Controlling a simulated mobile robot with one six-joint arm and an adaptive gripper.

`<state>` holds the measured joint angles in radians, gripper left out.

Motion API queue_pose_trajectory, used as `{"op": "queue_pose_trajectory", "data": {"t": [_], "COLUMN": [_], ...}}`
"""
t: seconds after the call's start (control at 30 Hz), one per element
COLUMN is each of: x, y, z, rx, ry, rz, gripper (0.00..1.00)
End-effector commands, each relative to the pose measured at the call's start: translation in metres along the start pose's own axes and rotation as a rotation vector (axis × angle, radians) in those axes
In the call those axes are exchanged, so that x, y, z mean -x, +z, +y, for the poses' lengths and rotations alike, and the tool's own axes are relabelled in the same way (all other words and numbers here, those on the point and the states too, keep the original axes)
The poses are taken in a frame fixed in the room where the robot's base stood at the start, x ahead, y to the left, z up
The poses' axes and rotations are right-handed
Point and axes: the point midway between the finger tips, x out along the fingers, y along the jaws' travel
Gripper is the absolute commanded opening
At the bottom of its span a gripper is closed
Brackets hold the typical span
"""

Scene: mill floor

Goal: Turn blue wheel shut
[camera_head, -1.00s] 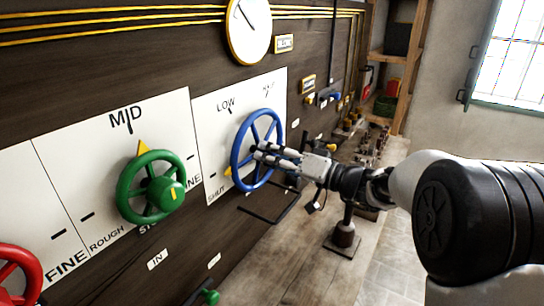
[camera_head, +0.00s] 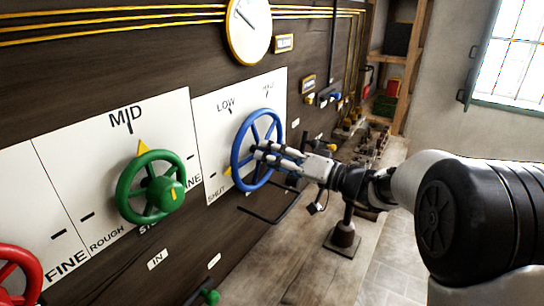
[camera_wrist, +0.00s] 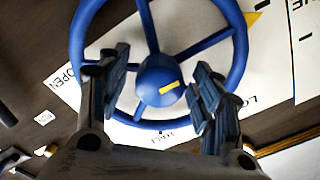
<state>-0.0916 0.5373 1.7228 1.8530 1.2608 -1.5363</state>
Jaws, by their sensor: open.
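The blue wheel (camera_head: 235,165) stands upright on a white panel, and its blue hub with a yellow mark shows in the wrist view (camera_wrist: 157,72). A yellow pointer (camera_head: 228,171) shows at the wheel's lower left, close to the SHUT lettering (camera_head: 216,194). My gripper (camera_head: 259,151) is open in front of the wheel. In the wrist view its two fingers lie on either side of the hub, over the spokes. I cannot tell whether they touch the wheel. Part of the rim is hidden behind the fingers.
A green wheel (camera_head: 122,190) and a red wheel (camera_head: 36,275) are to the left on the same wall. A dark bar (camera_head: 268,219) juts out below the blue wheel. A wooden bench (camera_head: 270,278) with a dark stand (camera_head: 343,236) runs below.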

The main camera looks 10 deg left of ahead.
Motion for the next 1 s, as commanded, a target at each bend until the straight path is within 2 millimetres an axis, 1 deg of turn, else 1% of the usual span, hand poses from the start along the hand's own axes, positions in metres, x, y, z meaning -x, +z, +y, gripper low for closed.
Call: {"op": "queue_pose_trajectory", "data": {"t": [0.17, 0.4, 0.5, 0.6, 0.7, 1.0], "x": [0.03, 0.081, 0.098, 0.108, 0.114, 0.116], "y": [-0.002, -0.001, -0.001, -0.001, 0.0, 0.0], "z": [0.0, 0.001, 0.001, 0.0, 0.0, 0.0], "rx": [0.001, 0.001, -0.001, 0.0, 0.001, 0.0], "ry": [0.003, 0.004, 0.004, 0.002, 0.001, 0.0], "rz": [0.004, 0.003, 0.003, 0.002, 0.001, 0.0], "gripper": [0.59, 0.59, 0.59, 0.59, 0.59, 0.59]}}
